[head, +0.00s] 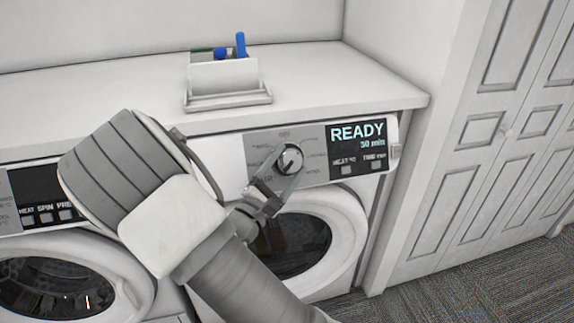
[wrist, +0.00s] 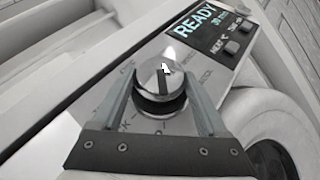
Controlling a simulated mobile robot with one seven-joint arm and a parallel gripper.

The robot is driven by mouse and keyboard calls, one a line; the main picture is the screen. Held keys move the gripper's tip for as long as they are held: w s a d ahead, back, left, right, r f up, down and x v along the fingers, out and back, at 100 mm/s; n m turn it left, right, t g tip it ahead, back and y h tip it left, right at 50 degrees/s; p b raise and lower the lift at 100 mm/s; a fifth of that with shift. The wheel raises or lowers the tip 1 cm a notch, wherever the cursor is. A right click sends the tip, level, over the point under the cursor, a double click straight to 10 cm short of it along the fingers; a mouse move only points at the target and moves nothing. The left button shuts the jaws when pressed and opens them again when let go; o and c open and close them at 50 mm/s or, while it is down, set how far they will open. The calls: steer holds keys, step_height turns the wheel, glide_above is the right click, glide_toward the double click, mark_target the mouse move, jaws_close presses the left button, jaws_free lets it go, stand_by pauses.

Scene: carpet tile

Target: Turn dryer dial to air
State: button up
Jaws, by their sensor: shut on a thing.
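The dryer dial (head: 290,158) is a round knob on the silver part of the dryer's control panel, with small labels around it. It also shows in the wrist view (wrist: 161,82), with a dark bar and a small white mark on its face. My gripper (head: 279,167) reaches up to the dial from the lower left. In the wrist view its two fingers (wrist: 162,97) stand on either side of the dial and are shut on it. Some labels around the dial are hidden by the fingers or too small to read.
The dryer's display (head: 357,135) reads READY and 30 min, with buttons below. The round dryer door (head: 335,235) is below the dial. A washer (head: 70,280) stands left. A white box (head: 228,80) with blue items sits on the counter. Closet doors (head: 500,150) are at right.

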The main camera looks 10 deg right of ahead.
steer(key=shift+d+r, duration=0.1)
steer(key=o, duration=1.3)
steer(key=shift+c, duration=0.2)
steer(key=p+v, duration=0.1)
steer(key=v, duration=1.6)
steer(key=shift+s+p, duration=0.15)
steer(key=shift+p, duration=0.2)
